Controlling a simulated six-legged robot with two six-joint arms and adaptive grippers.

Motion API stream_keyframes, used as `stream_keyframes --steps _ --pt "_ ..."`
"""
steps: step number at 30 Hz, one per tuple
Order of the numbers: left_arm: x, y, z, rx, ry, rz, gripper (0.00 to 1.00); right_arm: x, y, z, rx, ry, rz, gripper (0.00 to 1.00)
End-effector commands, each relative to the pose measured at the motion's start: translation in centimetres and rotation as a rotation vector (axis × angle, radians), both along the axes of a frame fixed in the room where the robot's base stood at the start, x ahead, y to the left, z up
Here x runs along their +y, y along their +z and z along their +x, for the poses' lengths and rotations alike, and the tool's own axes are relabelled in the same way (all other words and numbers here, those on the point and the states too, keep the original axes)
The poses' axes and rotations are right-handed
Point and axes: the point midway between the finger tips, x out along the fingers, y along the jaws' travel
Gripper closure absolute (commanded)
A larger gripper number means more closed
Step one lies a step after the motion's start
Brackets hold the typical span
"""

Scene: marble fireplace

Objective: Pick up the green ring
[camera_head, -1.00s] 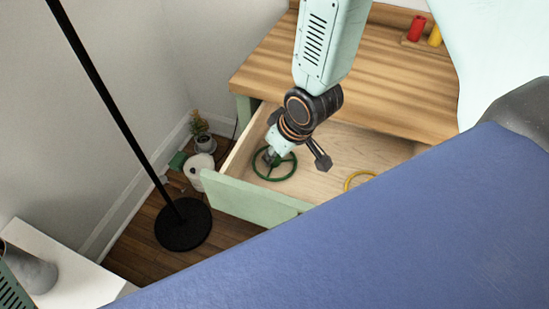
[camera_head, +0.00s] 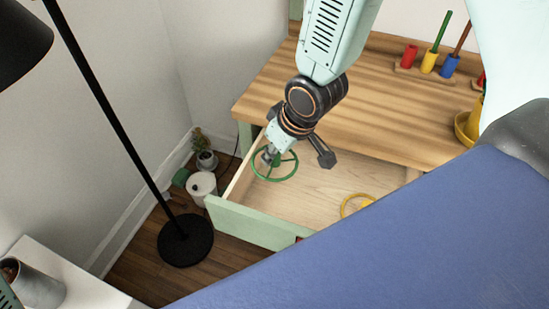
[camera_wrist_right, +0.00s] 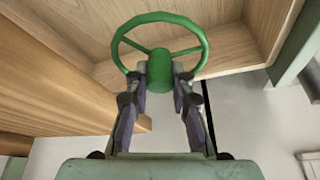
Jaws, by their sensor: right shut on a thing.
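The green ring (camera_head: 273,181) is wheel-shaped, with spokes and a central hub. In the head view it is over the left end of the open drawer (camera_head: 255,224). My right gripper (camera_head: 270,158) is shut on its hub from above. In the right wrist view the fingers (camera_wrist_right: 160,82) close on the hub of the green ring (camera_wrist_right: 160,18), and its rim stands clear beyond them. The ring appears raised off the drawer floor, though the exact gap is hard to tell. My left gripper is not in view.
A yellow ring (camera_head: 347,200) lies in the drawer to the right, partly hidden by my blue body. The wooden desktop (camera_head: 350,110) holds a peg rack (camera_head: 405,68) with coloured pieces. A black floor lamp (camera_head: 185,241), a white roll (camera_head: 201,190) and a potted plant (camera_head: 206,160) stand left.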

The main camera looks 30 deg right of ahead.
Motion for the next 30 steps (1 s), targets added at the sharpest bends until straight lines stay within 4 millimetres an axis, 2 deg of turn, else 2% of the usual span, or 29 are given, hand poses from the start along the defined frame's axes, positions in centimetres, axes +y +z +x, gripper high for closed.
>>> stream_keyframes --steps 1,3,12,19,29,30 --pt "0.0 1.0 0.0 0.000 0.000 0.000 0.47 0.0 1.6 0.0 -0.002 -0.001 0.000 0.95" --pt "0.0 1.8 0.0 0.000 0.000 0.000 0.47 0.0 2.8 0.0 -0.001 0.000 0.000 0.95" --pt "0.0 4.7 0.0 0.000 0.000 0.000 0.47 0.0 7.2 0.0 0.000 0.000 0.000 0.95" --pt "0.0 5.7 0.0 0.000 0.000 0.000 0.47 0.0 8.7 0.0 0.001 0.000 0.000 0.95" --pt "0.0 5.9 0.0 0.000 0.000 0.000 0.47 0.0 9.0 0.0 0.001 -0.002 0.000 0.95" --pt "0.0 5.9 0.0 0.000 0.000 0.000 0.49 0.0 8.9 0.0 0.001 -0.002 0.000 0.95"
